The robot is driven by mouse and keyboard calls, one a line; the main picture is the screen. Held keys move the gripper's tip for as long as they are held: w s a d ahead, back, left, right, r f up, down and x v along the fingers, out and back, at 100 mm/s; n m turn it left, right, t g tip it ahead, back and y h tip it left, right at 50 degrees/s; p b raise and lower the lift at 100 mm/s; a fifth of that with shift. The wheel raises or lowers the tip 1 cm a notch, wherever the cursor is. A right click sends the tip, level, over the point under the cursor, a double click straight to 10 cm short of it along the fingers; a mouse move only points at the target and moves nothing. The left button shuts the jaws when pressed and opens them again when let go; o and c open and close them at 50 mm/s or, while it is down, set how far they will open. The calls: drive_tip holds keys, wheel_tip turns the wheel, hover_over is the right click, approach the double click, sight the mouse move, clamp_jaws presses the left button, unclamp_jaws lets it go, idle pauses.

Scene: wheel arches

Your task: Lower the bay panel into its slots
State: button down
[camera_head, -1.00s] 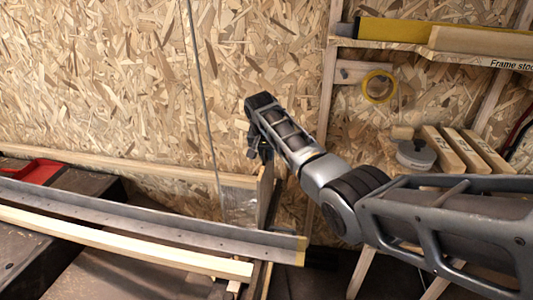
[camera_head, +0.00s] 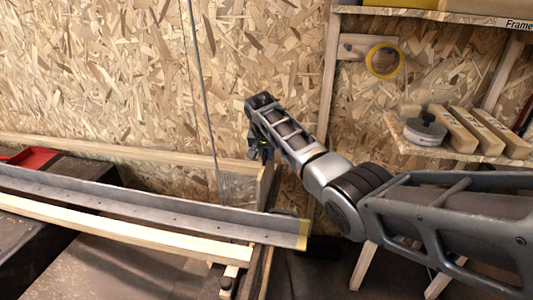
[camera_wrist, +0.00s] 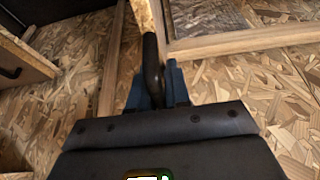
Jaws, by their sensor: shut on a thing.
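My gripper (camera_head: 260,148) hangs in front of the chipboard wall, just above the right end of the wooden rail. In the wrist view its blue-padded fingers (camera_wrist: 155,82) are shut on a dark upright handle-like piece (camera_wrist: 152,58). That piece leads up to a pale wooden edge (camera_wrist: 144,14), which seems to be the edge of the bay panel, seen nearly edge-on. In the head view the panel cannot be told clearly from the chipboard behind. The slots cannot be made out, and the panel's lower edge is hidden.
A long grey metal rail (camera_head: 150,208) and a pale wooden strip (camera_head: 120,230) cross the lower left. A red tray (camera_head: 30,157) lies far left. On the right, a shelf (camera_head: 440,155) holds wooden blocks (camera_head: 452,130) and a grey disc (camera_head: 424,130). A yellow tape roll (camera_head: 384,60) hangs above.

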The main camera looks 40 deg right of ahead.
sight(269, 197)
drive_tip(key=shift+f+b, duration=4.7)
drive_tip(key=shift+f, duration=2.8)
drive_tip(key=shift+s+a+f+b, duration=0.15)
drive_tip(key=shift+f+b, duration=0.5)
drive_tip(key=shift+f, duration=0.55)
drive_tip(key=shift+s+f+b, duration=0.35)
drive_tip(key=shift+f+b, duration=0.05)
drive_tip(key=shift+f, duration=0.5)
drive_tip(key=c, duration=1)
unclamp_jaws()
drive_tip(key=shift+s+f, duration=0.1)
drive_tip(key=shift+f, duration=0.05)
wheel_tip(269, 197, up, 12)
drive_tip(key=a+p, duration=0.2)
drive_tip(key=p, duration=0.4)
drive_tip(key=shift+a+f+t, duration=0.25)
drive_tip(key=shift+t, duration=0.05)
drive_tip(key=shift+r, duration=0.15)
